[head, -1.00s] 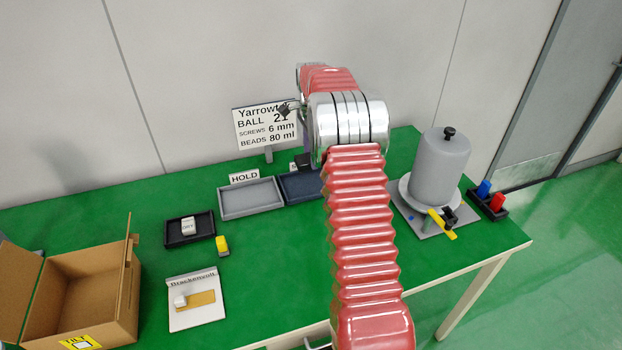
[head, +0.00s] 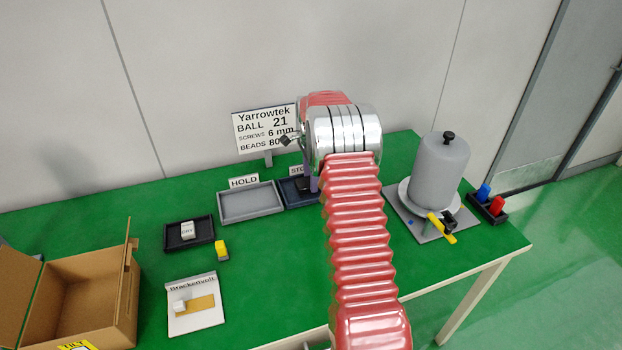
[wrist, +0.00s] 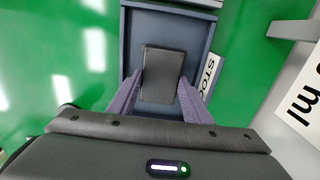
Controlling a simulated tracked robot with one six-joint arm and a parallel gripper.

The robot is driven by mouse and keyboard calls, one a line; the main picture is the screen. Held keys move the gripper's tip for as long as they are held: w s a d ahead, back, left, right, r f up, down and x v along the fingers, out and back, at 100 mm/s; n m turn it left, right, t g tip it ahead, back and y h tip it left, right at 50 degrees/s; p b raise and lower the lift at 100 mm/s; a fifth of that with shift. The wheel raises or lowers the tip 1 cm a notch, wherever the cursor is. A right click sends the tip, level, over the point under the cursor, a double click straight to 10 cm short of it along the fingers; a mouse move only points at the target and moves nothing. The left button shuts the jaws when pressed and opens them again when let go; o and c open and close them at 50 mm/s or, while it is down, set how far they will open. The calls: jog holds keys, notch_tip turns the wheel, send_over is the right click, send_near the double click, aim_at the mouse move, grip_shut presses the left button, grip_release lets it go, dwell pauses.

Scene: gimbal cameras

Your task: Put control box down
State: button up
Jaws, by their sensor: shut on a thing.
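The control box, a dark grey rectangular block (wrist: 162,72), is between the two purple fingers of my gripper (wrist: 161,88) in the wrist view. My gripper is shut on it. The box is over the inside of the dark blue tray (wrist: 203,22), whose walls show around it. I cannot tell whether the box touches the tray floor. In the head view the tray (head: 291,200) is partly hidden behind my arm, and the box cannot be made out clearly there.
A grey HOLD tray (head: 250,203) stands just left of the blue tray. A black tray (head: 175,246), yellow block (head: 221,248), Brackenvolt board (head: 195,318) and open cardboard box (head: 125,300) are further left. A sign (head: 262,128) stands behind. A grey cylinder (head: 441,170) stands right.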

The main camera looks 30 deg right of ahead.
jog(key=shift+f, duration=0.2)
jog(key=o, duration=1.2)
jog(key=shift+c, duration=0.2)
jog(key=shift+r, duration=0.15)
notch_tip(320, 180, up, 12)
dwell(0.3)
